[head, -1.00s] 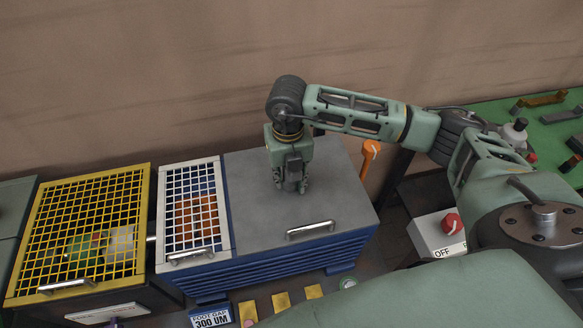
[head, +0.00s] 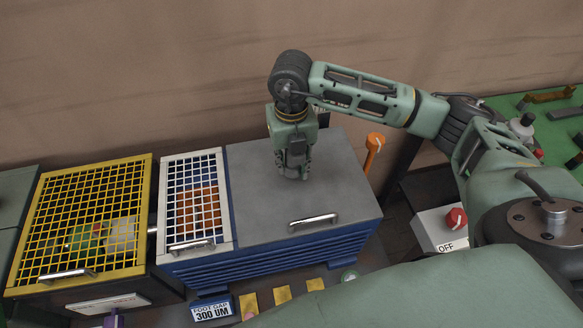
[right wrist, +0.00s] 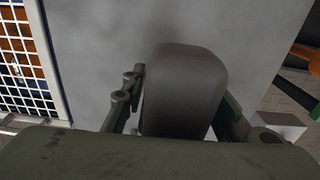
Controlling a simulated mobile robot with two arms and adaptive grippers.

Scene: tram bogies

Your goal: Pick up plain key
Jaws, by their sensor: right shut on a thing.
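My right gripper (head: 293,174) points down over the grey lid (head: 262,200) of the blue cabinet. In the right wrist view its fingers (right wrist: 180,105) are shut on a dark grey, round-ended block, which looks like the plain key (right wrist: 185,85). The key stands out beyond the fingers towards the lid. In the head view the gripper mostly hides it. I cannot tell clearly how far it is from the lid. My left gripper is not in view.
Left of the lid are a white mesh cover (head: 191,240) and a yellow mesh cage (head: 90,165), with things inside. An orange lever (head: 375,142) stands behind the lid's right side. A white box with a red knob (head: 455,218) is at right. The lid has a handle (head: 313,221).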

